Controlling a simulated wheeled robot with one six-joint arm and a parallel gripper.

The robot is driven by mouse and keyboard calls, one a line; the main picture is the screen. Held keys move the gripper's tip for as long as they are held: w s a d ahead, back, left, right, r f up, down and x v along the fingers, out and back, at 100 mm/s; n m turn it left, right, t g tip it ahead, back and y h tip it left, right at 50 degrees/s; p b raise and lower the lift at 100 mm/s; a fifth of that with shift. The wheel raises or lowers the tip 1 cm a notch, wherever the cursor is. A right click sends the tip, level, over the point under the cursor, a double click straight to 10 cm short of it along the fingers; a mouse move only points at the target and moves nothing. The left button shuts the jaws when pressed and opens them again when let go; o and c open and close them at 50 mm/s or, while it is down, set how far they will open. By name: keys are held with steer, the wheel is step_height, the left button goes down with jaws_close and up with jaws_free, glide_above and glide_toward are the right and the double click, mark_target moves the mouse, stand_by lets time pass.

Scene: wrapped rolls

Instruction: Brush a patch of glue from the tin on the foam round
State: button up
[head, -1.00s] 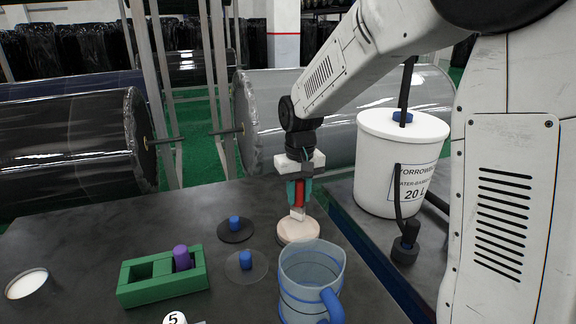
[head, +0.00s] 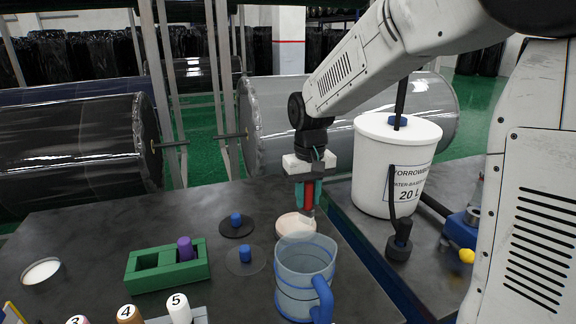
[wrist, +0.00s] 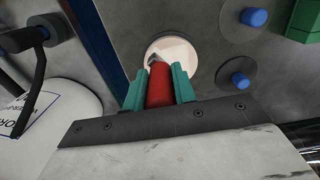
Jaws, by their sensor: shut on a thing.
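My gripper (head: 307,195), with green fingers, is shut on a brush with a red handle (wrist: 159,86). The brush points down, its pale tip over the foam round (head: 291,226), a pale thick disc on the dark table. In the wrist view the tip overlaps the foam round (wrist: 180,52); I cannot tell whether it touches. No distinct glue patch shows on the foam. A low round tin (head: 41,270) with white contents stands at the table's far left.
A clear jug (head: 300,262) with a blue handle stands just in front of the foam round. A green holder (head: 167,275) holds a purple piece. A white bucket (head: 388,170) stands right.

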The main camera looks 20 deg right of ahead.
mark_target(308, 182)
steer(key=shift+r, duration=2.55)
steer(key=shift+w, duration=0.1)
